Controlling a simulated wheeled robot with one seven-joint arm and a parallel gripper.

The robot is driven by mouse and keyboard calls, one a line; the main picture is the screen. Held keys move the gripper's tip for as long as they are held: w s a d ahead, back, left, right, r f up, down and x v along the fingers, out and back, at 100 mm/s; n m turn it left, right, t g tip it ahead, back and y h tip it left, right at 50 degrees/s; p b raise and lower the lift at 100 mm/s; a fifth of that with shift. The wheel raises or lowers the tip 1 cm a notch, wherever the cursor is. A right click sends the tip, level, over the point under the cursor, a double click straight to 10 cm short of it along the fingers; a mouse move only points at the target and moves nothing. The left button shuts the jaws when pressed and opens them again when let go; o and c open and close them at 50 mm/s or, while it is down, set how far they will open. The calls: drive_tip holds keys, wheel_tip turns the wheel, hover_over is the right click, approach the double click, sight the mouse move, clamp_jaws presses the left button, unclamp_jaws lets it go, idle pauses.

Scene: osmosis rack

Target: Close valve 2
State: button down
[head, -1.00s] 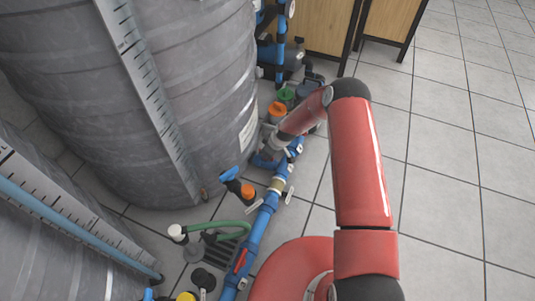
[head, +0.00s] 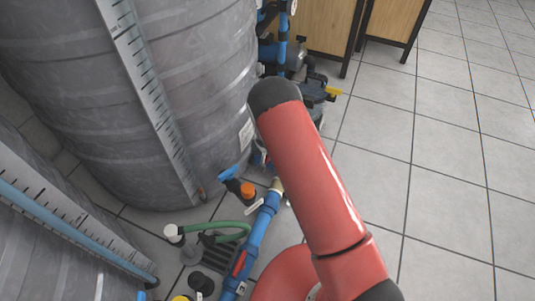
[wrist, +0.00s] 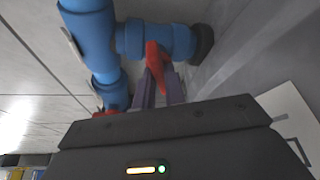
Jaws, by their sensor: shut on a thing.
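In the wrist view a red valve handle (wrist: 155,58) sits on a blue pipe fitting (wrist: 168,40) beside the grey tank wall. My gripper (wrist: 158,84) reaches up to it, its two purplish fingers shut on the handle. The handle is partly covered by the fingers. No number can be read on the valve, so I cannot tell from a label that it is valve 2. In the head view my red arm hides the gripper and the gripped handle.
A second red handle (wrist: 108,112) is close left of my fingers. In the head view a large grey tank (head: 190,90) stands left of my arm. A blue pipe (head: 262,225) with a red handle (head: 239,262) runs along the floor. The tiled floor (head: 460,150) at right is clear.

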drive_tip(key=shift+a+m+h, duration=0.1)
drive_tip(key=shift+m+h, duration=0.7)
drive_tip(key=shift+m, duration=1.3)
drive_tip(key=c, duration=1.5)
unclamp_jaws()
drive_tip(key=shift+o, duration=0.2)
drive_tip(key=shift+r, duration=0.1)
drive_tip(key=p+v, duration=0.1)
drive_tip(key=v, duration=0.6)
drive_tip(key=shift+r, duration=0.3)
drive_tip(key=shift+a, duration=0.15)
